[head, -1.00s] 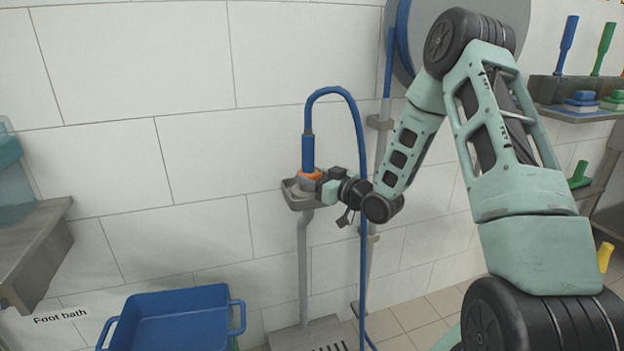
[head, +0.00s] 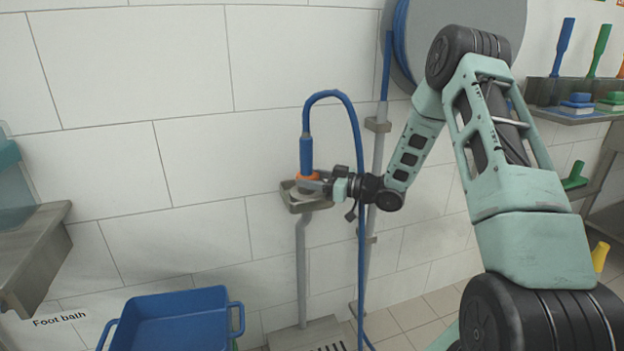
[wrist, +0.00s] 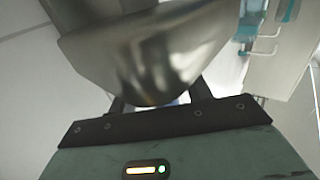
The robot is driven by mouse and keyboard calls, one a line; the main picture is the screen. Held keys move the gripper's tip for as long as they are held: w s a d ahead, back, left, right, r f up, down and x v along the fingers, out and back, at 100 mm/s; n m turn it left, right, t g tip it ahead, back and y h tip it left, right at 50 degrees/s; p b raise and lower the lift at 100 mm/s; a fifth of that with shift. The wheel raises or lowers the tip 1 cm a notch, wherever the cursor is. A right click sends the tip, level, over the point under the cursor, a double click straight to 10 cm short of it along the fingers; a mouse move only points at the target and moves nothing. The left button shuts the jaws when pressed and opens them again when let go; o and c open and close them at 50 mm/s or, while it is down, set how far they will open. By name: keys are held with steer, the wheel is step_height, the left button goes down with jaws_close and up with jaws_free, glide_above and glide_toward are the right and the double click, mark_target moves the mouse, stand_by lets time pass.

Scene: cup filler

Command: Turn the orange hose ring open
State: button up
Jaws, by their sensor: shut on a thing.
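The orange hose ring (head: 307,176) sits at the lower end of the blue hose handle (head: 306,153), which stands upright over a small grey metal basin on a post. My gripper (head: 314,186) comes in from the right and is shut at the ring, just above the basin. Its fingers hide part of the ring. In the wrist view a blurred grey metal surface (wrist: 150,55) fills the space above my gripper; the ring cannot be made out there.
The grey basin (head: 296,207) lies close under my gripper. The blue hose (head: 361,240) loops over and hangs down beside my wrist. A blue foot bath (head: 175,310) stands on the floor at lower left. A grey pipe (head: 372,215) runs down the wall behind.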

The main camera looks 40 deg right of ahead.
steer(key=o, duration=1)
steer(key=v, duration=1.7)
steer(key=shift+s+d+p, duration=0.1)
steer(key=shift+s+p, duration=0.1)
steer(key=shift+p, duration=0.2)
steer(key=shift+d, duration=0.1)
